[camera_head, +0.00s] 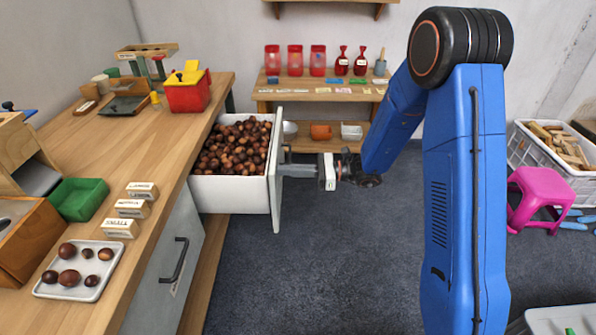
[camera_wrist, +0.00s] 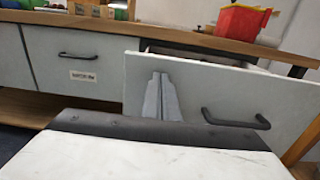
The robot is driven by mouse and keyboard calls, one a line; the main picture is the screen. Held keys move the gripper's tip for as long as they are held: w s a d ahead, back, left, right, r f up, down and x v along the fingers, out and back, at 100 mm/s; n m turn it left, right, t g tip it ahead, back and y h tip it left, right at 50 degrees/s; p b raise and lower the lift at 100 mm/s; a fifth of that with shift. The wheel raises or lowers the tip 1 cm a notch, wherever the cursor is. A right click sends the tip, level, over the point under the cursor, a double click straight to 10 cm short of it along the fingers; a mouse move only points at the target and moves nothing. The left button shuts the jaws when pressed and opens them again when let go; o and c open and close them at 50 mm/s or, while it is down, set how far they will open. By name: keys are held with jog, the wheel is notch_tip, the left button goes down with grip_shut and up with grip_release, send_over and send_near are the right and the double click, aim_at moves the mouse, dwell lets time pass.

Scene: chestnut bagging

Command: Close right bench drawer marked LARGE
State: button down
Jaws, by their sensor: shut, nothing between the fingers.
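The right bench drawer (camera_head: 235,194) is pulled well out from the wooden bench and is full of chestnuts (camera_head: 236,146). Its pale front panel (camera_wrist: 232,93) has a dark bar handle (camera_wrist: 236,121) in the wrist view. I cannot see a LARGE mark on it. My gripper (camera_head: 284,171) is shut and empty, its fingers pointing at the outer face of the drawer front. In the wrist view the fingertips (camera_wrist: 160,76) are in front of the panel, left of the handle. They are at or very near it; I cannot tell if they touch.
A second drawer (camera_wrist: 75,60) with a handle and small label is shut beside it. The bench top (camera_head: 150,150) holds a tray (camera_head: 66,291) of chestnuts, a green bin (camera_head: 78,199) and a red box (camera_head: 188,95). The dark floor (camera_head: 330,270) around the drawer is clear.

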jog(key=a, duration=2.6)
jog(key=shift+w, duration=0.45)
jog(key=shift+a+r, duration=0.15)
